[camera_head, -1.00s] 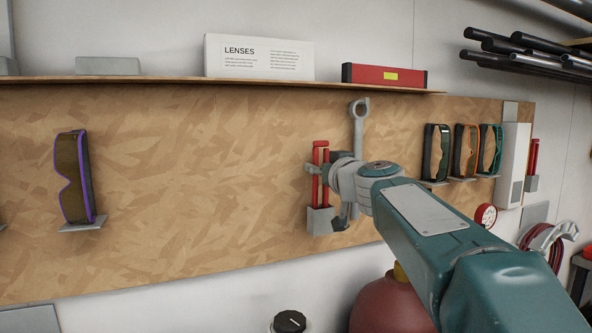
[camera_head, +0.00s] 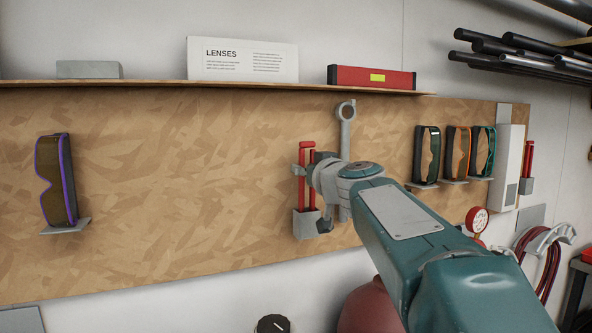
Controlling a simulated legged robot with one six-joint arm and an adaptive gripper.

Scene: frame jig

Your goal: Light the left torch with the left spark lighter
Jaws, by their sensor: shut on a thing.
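The left spark lighter (camera_head: 303,150) is a red, narrow two-barred tool standing upright in a small grey holder (camera_head: 303,225) on the wooden board. My gripper (camera_head: 302,171) is shut on its middle, and its lower end is still in the holder. My wrist hides part of the lighter's right side. Another red lighter (camera_head: 529,158) stands in a grey holder at the far right. I cannot make out a torch in this view.
A grey wrench (camera_head: 346,125) hangs just behind my wrist. Goggles (camera_head: 427,155) sit on small ledges to the right, and a purple-rimmed pair (camera_head: 54,185) to the left. A shelf (camera_head: 150,84) runs above. A red tank (camera_head: 365,312) and a gauge (camera_head: 477,219) are below.

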